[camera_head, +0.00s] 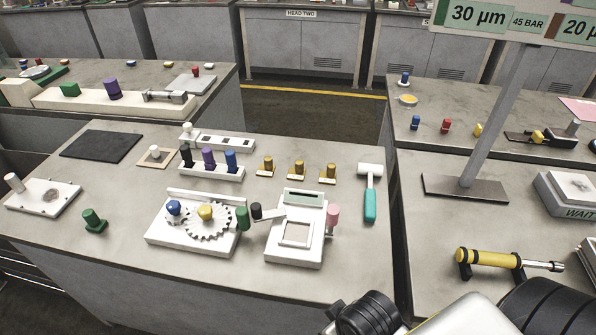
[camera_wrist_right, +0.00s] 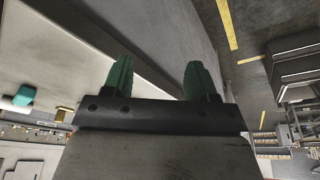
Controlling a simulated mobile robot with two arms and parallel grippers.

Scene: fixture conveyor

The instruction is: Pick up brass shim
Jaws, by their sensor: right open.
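No piece is plainly marked as the brass shim. Three small brass-coloured pieces, a left one (camera_head: 265,164), a middle one (camera_head: 297,168) and a right one (camera_head: 328,172), stand on little pale bases towards the back of the middle bench; I cannot tell whether one is the shim. A flat tan plate with a white knob (camera_head: 155,153) lies further left. In the right wrist view my right gripper (camera_wrist_right: 158,80) is open, its two green fingers apart with nothing between them. It appears beside a bench side, away from the brass pieces. My left gripper is not in view.
The bench (camera_head: 110,255) also carries a gear fixture (camera_head: 180,239), a white press-like device (camera_head: 292,256), a teal-handled mallet (camera_head: 370,205) and a dark mat (camera_head: 101,146). A signpost base (camera_head: 464,188) and a yellow cylinder tool (camera_head: 487,258) stand on the right bench. A gap separates the benches.

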